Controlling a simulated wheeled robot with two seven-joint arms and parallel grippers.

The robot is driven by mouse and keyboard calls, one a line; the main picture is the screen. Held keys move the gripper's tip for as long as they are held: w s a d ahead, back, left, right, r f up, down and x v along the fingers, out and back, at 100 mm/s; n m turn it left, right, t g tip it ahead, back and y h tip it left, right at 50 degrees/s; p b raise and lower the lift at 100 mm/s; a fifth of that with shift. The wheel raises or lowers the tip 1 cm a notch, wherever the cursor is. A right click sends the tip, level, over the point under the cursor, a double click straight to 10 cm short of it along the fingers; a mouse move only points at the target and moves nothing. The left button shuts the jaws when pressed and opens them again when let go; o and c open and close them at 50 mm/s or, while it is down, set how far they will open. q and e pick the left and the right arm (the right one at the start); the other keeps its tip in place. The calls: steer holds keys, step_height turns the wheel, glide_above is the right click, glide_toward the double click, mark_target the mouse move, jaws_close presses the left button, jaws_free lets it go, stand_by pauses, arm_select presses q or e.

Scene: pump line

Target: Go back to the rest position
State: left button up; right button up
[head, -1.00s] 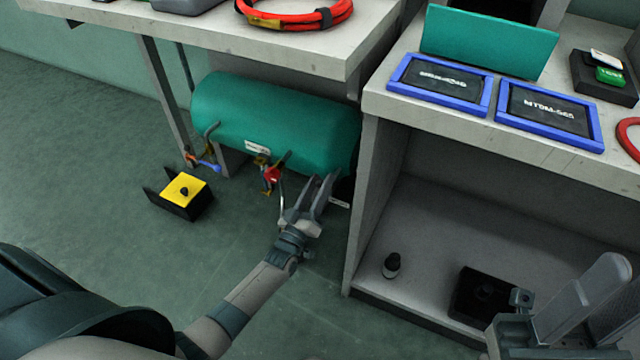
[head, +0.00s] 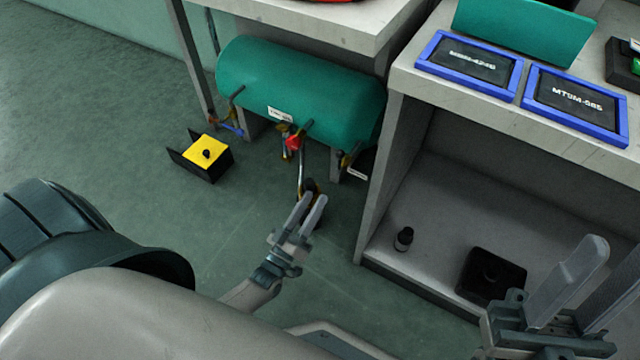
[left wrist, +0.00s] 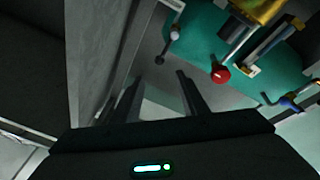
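My left gripper (head: 308,212) is in the middle of the head view, in front of and below the green tank (head: 300,85). Its two fingers stand apart with nothing seen between them. In the left wrist view the fingers (left wrist: 158,95) also stand apart, with the green tank (left wrist: 205,50) and a red knob (left wrist: 221,75) beyond them. My right gripper (head: 590,285) is at the lower right of the head view, in front of the shelf. Its fingers are apart and it appears empty, though it is partly cut off by the frame edge.
A black holder with a yellow top (head: 207,150) stands on the floor at left. The bench (head: 500,120) at right carries two blue-framed panels (head: 470,65). A small black bottle (head: 404,239) and a black box (head: 490,275) sit on its lower shelf. Open floor lies left of the bench.

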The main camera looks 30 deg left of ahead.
arm_select(q)
steer(key=shift+s+f, duration=0.2)
steer(key=shift+s, duration=0.5)
